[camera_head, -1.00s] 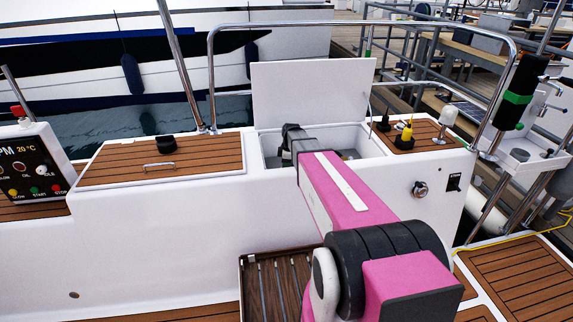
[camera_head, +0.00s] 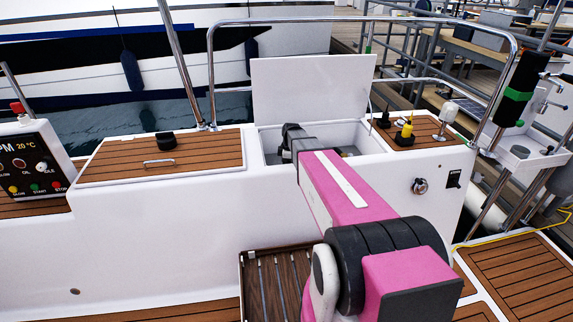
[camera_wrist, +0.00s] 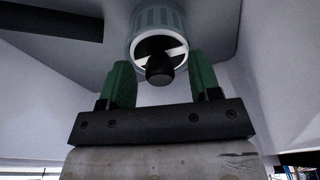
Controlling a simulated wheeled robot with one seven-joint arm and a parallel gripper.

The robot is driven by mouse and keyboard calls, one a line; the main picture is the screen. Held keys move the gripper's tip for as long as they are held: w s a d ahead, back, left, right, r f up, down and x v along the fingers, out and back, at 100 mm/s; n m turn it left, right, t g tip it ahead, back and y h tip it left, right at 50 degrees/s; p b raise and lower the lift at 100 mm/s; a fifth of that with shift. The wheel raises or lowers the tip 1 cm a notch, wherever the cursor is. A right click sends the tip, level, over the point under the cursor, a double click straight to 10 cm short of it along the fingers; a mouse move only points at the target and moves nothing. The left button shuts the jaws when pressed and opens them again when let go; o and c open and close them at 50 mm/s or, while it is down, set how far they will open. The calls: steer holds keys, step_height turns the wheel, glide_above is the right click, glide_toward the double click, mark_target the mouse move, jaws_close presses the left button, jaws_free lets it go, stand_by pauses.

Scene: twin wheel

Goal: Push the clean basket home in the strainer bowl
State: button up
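In the wrist view a grey ribbed cylinder (camera_wrist: 160,19) with a pale round rim shows at top centre. Its mouth is dark, crossed by a light bar, with a black knob (camera_wrist: 160,70) at the middle. I cannot tell which parts are the strainer bowl and which the basket. My gripper (camera_wrist: 163,75) has its two green fingers apart, one on each side of the knob, with visible gaps to it. In the head view my arm reaches into an open locker (camera_head: 270,155); the fingers, bowl and basket are hidden there.
The locker's white lid (camera_head: 313,97) stands raised behind my arm. Light walls surround the gripper closely in the wrist view. A dark bar (camera_wrist: 50,20) lies at upper left. A yellow-topped item (camera_head: 406,131) and a steel rail (camera_head: 360,24) stand near the locker.

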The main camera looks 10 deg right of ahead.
step_height(320, 180, up, 11)
steer(key=d, duration=0.1)
steer(key=shift+f, duration=0.15)
stand_by(0.4)
steer(key=shift+s+d, duration=0.15)
steer(key=shift+d, duration=0.05)
